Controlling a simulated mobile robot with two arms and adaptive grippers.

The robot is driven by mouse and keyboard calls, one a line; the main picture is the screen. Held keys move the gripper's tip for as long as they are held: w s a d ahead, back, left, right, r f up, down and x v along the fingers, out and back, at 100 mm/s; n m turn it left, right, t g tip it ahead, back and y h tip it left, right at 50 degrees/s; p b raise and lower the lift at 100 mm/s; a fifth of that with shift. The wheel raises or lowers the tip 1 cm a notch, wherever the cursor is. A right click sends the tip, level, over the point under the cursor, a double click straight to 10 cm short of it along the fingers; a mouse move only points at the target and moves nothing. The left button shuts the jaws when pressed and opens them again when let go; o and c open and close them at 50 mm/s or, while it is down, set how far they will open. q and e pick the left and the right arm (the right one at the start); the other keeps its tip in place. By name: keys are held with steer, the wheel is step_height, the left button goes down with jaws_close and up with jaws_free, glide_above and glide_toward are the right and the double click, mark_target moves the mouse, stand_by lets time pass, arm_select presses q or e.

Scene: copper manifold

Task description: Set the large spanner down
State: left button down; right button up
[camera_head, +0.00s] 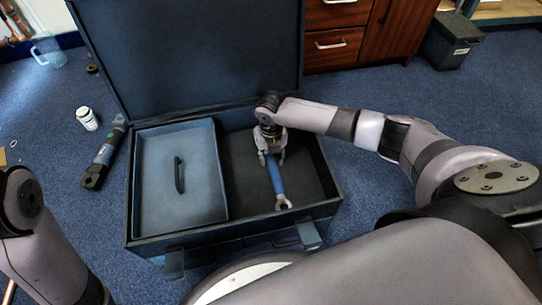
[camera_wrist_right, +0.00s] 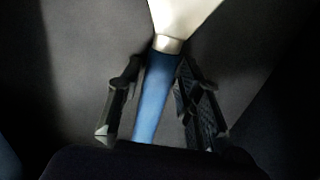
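The large spanner (camera_head: 276,182), with a blue handle and a pale metal end, lies in the right, dark-floored compartment of the open blue case (camera_head: 236,236). Its open jaw points to the front. My right gripper (camera_head: 272,158) is low in that compartment, pointing down, with its fingers apart on either side of the handle. In the right wrist view the blue handle (camera_wrist_right: 155,95) runs between the two fingers (camera_wrist_right: 160,95), with a gap visible beside it. Part of the spanner is hidden under the gripper. Only my left arm shows at the left edge, not its gripper.
A blue tray with a black handle (camera_head: 179,175) fills the case's left side. Left of the case are a blue and grey tool (camera_head: 103,152) and a white bottle (camera_head: 87,118). The raised lid (camera_head: 190,55) stands behind. A wooden cabinet (camera_head: 362,30) is at the back.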

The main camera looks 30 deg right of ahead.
steer(key=shift+o, duration=1.2)
